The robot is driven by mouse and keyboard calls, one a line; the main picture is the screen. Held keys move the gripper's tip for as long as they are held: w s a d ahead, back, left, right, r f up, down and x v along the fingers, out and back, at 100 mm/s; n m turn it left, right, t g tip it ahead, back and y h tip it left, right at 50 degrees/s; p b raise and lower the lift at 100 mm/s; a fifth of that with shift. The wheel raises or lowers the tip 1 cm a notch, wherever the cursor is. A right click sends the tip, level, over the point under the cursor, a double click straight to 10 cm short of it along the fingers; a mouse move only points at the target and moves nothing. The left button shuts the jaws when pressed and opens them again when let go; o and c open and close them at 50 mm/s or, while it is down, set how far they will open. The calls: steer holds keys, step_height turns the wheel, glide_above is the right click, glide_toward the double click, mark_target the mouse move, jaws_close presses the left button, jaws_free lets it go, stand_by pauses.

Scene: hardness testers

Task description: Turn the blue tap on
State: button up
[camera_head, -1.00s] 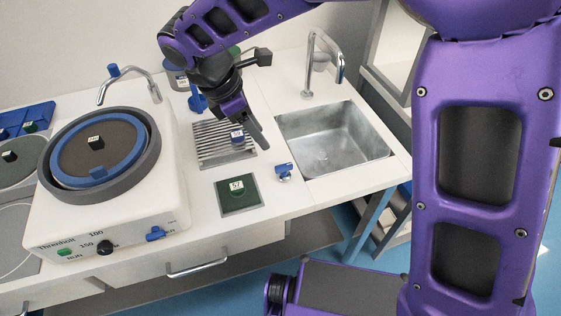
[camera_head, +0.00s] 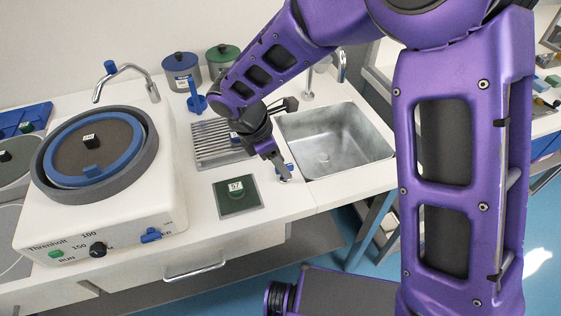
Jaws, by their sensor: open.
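The small blue tap (camera_head: 290,167) stands on the white counter just left of the sink's front left corner. My gripper (camera_head: 283,174) is open and points down right at the tap. Its fingers cover much of the tap, so I cannot tell whether they touch it or straddle it. The curved metal spout (camera_head: 342,64) rises behind the sink (camera_head: 325,157), partly hidden by my arm. No water shows in the basin.
A grooved drain plate (camera_head: 212,143) and a green block marked 57 (camera_head: 236,190) lie left of the tap. A large round machine (camera_head: 100,205) stands at left. Blue (camera_head: 181,70) and green (camera_head: 222,56) lidded pots and a blue stand (camera_head: 195,100) are at the back.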

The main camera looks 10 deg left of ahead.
jaws_close()
steer(key=shift+m, duration=0.3)
steer(key=m, duration=0.1)
steer(key=m+g+p, duration=0.1)
steer(key=m, duration=0.1)
steer(key=shift+w+a+r+m+g+h+p, duration=0.1)
steer(key=shift+w+m+g+h+p, duration=0.1)
steer(key=shift+m+g+h+p, duration=0.1)
steer(key=m+g+p, duration=0.1)
steer(key=m, duration=0.3)
steer(key=shift+w+m+g+p, duration=0.15)
steer(key=shift+m+g+p, duration=0.15)
steer(key=shift+g+p, duration=0.1)
steer(key=m, duration=0.2)
steer(key=m+g+p, duration=0.1)
steer(key=m, duration=0.1)
steer(key=shift+w+m+g+y, duration=0.2)
steer(key=shift+m+g+y, duration=0.1)
steer(key=shift+y, duration=0.1)
steer(key=m, duration=0.2)
steer(key=m+g+y+p, duration=0.1)
steer(key=m, duration=0.1)
steer(key=shift+w+d+m, duration=0.15)
steer(key=shift+d+m, duration=0.05)
steer(key=shift+m, duration=0.1)
steer(key=shift+y, duration=0.3)
jaws_free()
